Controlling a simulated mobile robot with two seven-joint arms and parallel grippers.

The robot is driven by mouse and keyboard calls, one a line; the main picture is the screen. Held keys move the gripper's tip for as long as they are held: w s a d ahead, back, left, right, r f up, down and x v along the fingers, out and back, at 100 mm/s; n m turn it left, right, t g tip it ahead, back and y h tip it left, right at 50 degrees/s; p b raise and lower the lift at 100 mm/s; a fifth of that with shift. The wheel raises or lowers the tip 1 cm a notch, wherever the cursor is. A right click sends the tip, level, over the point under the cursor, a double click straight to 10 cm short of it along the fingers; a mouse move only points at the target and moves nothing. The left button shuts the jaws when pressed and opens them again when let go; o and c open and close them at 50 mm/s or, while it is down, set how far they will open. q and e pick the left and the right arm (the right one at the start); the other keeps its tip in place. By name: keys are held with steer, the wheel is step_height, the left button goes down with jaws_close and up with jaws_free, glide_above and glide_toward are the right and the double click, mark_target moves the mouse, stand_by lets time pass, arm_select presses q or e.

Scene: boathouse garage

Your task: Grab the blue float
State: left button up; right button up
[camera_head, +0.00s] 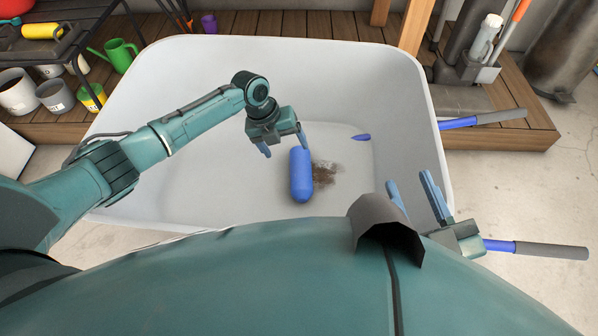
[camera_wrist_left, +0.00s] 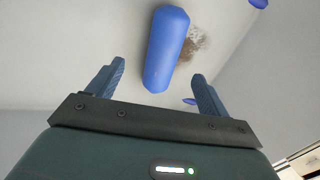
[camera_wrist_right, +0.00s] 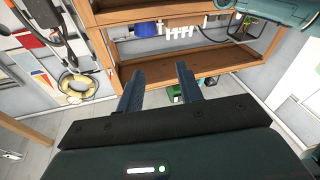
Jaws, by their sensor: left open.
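The blue float (camera_head: 301,178), a rounded cylinder, lies in the large white tub (camera_head: 240,55), beside a brown stain. My left gripper (camera_head: 285,146) is over the tub at the float's far end, with its fingers apart. In the left wrist view, the float (camera_wrist_left: 165,50) shows between and beyond the two open fingers (camera_wrist_left: 160,72); I cannot tell how far below it is. My right gripper (camera_head: 409,178) is at the tub's near right side, open and empty. The right wrist view shows its fingers (camera_wrist_right: 159,75) pointing at shelving, with nothing between them.
Blue bars with grey ends (camera_head: 475,121) show outside the tub's right wall. A green watering can (camera_head: 119,53) and pots (camera_head: 55,95) stand left on wooden decking. The tub floor left of the float is clear.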

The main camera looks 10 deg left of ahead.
mark_target(297, 161)
arm_select(q)
steer(key=b+x, duration=0.1)
steer(key=x, duration=0.3)
steer(key=shift+d+f, duration=0.1)
steer(key=shift+f, duration=0.1)
steer(key=b+x, duration=0.2)
steer(key=x, duration=0.1)
steer(key=b+x, duration=0.1)
steer(key=shift+w+d+f, duration=0.15)
steer(key=shift+w+d, duration=0.2)
steer(key=shift+w, duration=0.05)
steer(key=shift+d+f, duration=0.1)
steer(key=shift+f, duration=0.15)
arm_select(e)
steer(key=shift+w+a+m+y, duration=0.1)
steer(key=shift+a+m+y, duration=0.3)
steer(key=shift+m+y, duration=0.1)
arm_select(q)
steer(key=c, duration=1)
steer(key=shift+c, duration=0.6)
arm_select(e)
steer(key=shift+f, duration=0.1)
arm_select(q)
steer(key=shift+r, duration=0.1)
